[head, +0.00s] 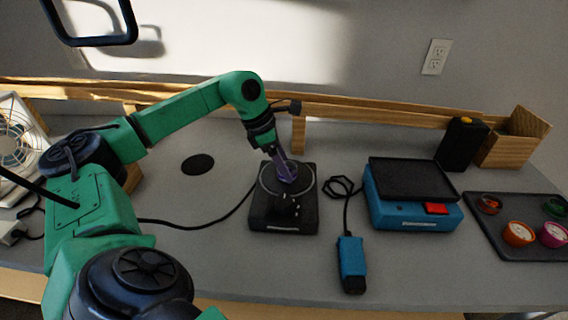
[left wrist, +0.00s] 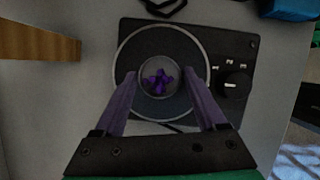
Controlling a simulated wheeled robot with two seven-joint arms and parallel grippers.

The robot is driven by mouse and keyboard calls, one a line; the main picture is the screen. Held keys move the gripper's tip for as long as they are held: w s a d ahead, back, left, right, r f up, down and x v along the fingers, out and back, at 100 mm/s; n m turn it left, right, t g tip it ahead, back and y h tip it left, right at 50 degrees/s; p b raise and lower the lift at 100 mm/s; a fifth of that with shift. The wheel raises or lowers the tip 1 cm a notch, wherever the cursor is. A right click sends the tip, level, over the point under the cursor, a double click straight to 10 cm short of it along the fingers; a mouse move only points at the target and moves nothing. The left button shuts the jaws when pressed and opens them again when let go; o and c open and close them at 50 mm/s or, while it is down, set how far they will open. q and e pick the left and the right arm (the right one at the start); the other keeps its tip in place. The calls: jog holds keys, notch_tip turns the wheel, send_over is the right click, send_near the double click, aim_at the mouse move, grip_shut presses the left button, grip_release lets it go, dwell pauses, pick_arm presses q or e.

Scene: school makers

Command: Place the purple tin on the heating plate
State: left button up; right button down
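The purple tin (left wrist: 159,77) is round, with a purple pattern on its top, and sits over the middle of the heating plate's ring. The heating plate (head: 270,219) is a black square unit with a pale ring and a knob; it also shows in the left wrist view (left wrist: 240,50). My left gripper (head: 288,178) points down over the plate. In the head view the fingers mostly hide the tin. The tin appears at or just above plate level. My right gripper is not in view.
A blue scale (head: 410,217) with a black top stands right of the plate, and a blue handheld device (head: 351,265) lies between them. A dark tray (head: 500,240) with several coloured tins is at the far right. A wooden rail (head: 370,115) runs behind.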

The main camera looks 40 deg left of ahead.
pick_arm(q)
jog(key=shift+o, duration=0.6)
jog(key=shift+a+r, duration=0.1)
jog(key=shift+r, duration=0.25)
jog(key=p+v, duration=0.1)
jog(key=v, duration=1)
jog(key=shift+r+p, duration=0.25)
jog(key=shift+p, duration=0.05)
jog(key=shift+s+a, duration=0.1)
